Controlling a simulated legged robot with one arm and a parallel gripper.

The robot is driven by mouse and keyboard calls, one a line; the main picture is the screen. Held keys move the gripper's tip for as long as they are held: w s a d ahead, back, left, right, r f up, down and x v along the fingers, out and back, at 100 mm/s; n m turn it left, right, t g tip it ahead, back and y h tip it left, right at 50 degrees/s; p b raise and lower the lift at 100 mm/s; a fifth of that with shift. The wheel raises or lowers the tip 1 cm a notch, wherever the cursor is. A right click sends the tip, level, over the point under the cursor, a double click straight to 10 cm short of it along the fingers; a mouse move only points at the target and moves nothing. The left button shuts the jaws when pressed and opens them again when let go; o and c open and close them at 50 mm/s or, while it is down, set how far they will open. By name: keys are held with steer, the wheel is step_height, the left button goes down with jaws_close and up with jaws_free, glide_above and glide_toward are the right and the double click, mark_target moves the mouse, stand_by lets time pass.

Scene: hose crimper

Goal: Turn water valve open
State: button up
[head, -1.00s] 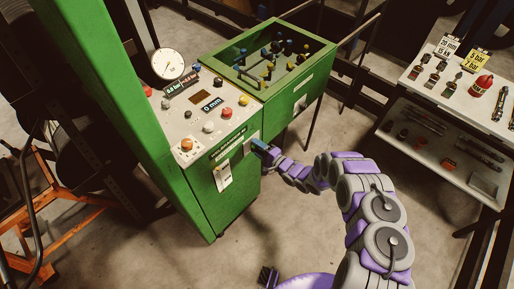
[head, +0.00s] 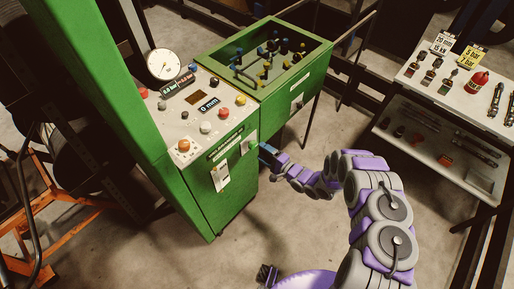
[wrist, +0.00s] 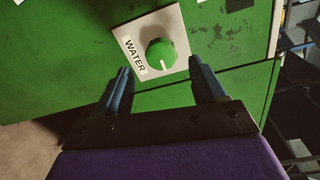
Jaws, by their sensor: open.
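The water valve is a round green knob (wrist: 160,54) with a white mark, on a white plate labelled WATER (wrist: 134,56) in the wrist view. In the head view the plate (head: 249,141) shows on the side of the green machine, partly beside my gripper. My gripper (wrist: 160,75) is open, its two blue fingers apart and empty. The knob lies just beyond the fingertips, roughly centred between them. In the head view my gripper (head: 264,148) is close to the machine's side; contact cannot be told there.
The green machine's control panel (head: 194,117) has several buttons, a 0 mm display and a gauge (head: 164,65). A white shelf (head: 462,90) with tools stands at right. The floor between is clear.

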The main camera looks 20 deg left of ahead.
steer(key=v, duration=1.2)
steer(key=shift+d+p, duration=0.2)
steer(key=shift+p, duration=0.25)
steer(key=shift+w, duration=0.1)
